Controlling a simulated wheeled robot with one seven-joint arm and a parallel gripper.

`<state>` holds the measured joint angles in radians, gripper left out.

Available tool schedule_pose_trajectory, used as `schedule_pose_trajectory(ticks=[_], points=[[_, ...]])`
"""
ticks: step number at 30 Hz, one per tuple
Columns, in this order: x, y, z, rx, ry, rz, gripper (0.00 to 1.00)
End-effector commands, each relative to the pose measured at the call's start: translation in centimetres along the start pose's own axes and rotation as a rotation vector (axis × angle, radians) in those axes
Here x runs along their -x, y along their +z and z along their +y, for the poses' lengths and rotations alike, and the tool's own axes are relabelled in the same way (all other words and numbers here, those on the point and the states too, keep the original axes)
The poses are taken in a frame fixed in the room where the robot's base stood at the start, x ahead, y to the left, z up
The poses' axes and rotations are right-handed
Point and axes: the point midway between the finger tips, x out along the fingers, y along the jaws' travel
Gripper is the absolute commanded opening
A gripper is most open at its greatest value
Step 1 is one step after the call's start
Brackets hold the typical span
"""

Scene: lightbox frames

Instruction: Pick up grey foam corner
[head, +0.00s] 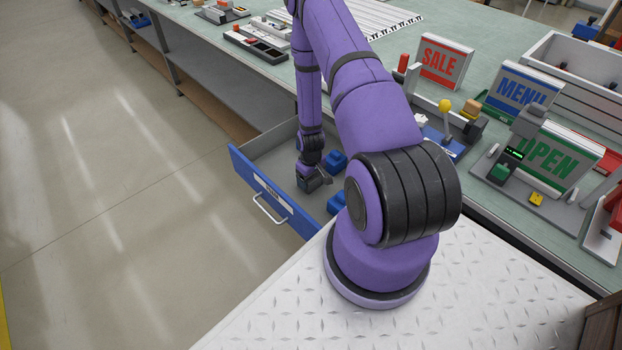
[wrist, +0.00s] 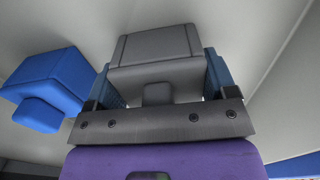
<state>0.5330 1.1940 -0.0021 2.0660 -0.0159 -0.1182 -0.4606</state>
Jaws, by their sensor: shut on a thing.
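The grey foam corner (wrist: 155,48) is a blocky grey piece with a small tab, seen in the wrist view between the two blue-padded fingers of my gripper (wrist: 160,85). The fingers are shut on its two sides. In the head view my gripper (head: 312,182) is low inside the open drawer (head: 262,192). The grey piece is hard to make out there, being small and close to the dark fingers. I cannot tell whether it touches the drawer floor.
A blue foam corner (wrist: 55,82) lies left of the gripper in the wrist view. In the head view, blue pieces (head: 337,160) (head: 336,203) lie in the drawer. The drawer's blue front (head: 275,197) and walls surround the gripper. The green worktop (head: 400,45) holds signs.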

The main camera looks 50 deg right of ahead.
Motion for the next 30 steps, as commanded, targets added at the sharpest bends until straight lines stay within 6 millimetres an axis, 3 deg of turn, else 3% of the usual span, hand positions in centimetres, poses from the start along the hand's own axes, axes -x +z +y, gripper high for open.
schedule_pose_trajectory(ticks=[8,21,30], points=[[1.1,-0.1,0.1,0.000,0.001,0.002,0.56],[7.8,-0.1,0.0,-0.001,0.001,0.002,0.56],[9.9,0.0,0.0,0.000,0.000,0.000,0.56]])
